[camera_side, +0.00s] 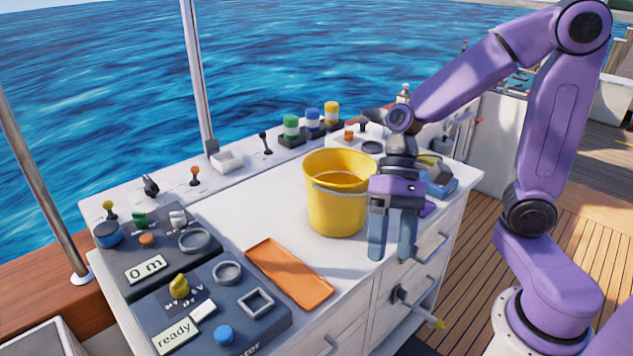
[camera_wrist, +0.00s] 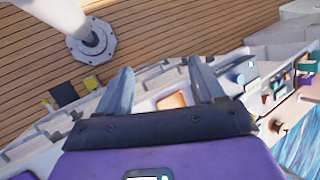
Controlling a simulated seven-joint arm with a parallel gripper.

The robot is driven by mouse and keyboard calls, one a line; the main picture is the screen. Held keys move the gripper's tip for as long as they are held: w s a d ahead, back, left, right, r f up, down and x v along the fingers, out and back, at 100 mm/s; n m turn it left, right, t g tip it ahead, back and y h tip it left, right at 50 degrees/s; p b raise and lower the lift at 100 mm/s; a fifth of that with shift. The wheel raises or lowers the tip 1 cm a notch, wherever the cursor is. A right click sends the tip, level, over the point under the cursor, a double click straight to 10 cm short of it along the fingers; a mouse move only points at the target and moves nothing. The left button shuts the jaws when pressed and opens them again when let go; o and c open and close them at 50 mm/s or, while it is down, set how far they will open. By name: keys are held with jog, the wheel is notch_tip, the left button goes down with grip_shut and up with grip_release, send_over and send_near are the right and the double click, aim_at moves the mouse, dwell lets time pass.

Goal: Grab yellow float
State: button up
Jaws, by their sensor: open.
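A yellow cylinder with a pale band (camera_side: 331,113), which looks like the yellow float, stands upright in a dark holder at the back of the white counter. A blue one (camera_side: 313,120) and a green one (camera_side: 291,126) stand in a row to its left. My gripper (camera_side: 391,248) points down, open and empty, over the counter's front right, in front of and right of the yellow bucket. It is well apart from the yellow float. The wrist view shows the two spread fingers (camera_wrist: 162,85) with nothing between them; I cannot make out the yellow float there.
The yellow bucket (camera_side: 336,205) stands on the counter between my gripper and the coloured row. An orange tray (camera_side: 289,273) lies left of the gripper. Dark control panels (camera_side: 223,300) fill the left end. A blue tray (camera_side: 441,187) is at the right.

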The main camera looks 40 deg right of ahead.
jog(key=w+d+r+m+t+y, duration=0.1)
jog(key=w+d+m+t+y, duration=0.25)
jog(key=w+m, duration=0.6)
jog(key=w+d+r+m+t+y, duration=0.25)
jog(key=w+m+t, duration=0.35)
jog(key=w, duration=0.6)
jog(key=w+d+m+t+h, duration=0.1)
jog(key=w+d+m+t, duration=0.3)
jog(key=d, duration=0.4)
jog(key=w+d+m+t+h, duration=0.2)
jog(key=w+d+m+t, duration=0.1)
jog(key=w+d+m, duration=0.3)
jog(key=s+d+f+m+t+h, duration=0.1)
jog(key=d+f+m+t+h, duration=0.2)
jog(key=d, duration=0.6)
jog(key=s+f+g, duration=0.1)
jog(key=f, duration=0.2)
jog(key=s+f+m+g, duration=0.1)
jog(key=s+f, duration=0.1)
jog(key=f, duration=0.2)
jog(key=s+d+f+g, duration=0.1)
jog(key=f, duration=0.2)
jog(key=shift+s+f+m+h, duration=0.2)
jog(key=shift+f+m+h, duration=0.1)
jog(key=shift+m, duration=0.05)
jog(key=x, duration=1.7)
jog(key=shift+a+f, duration=0.1)
jog(key=shift+f, duration=0.15)
jog(key=c, duration=1.1)
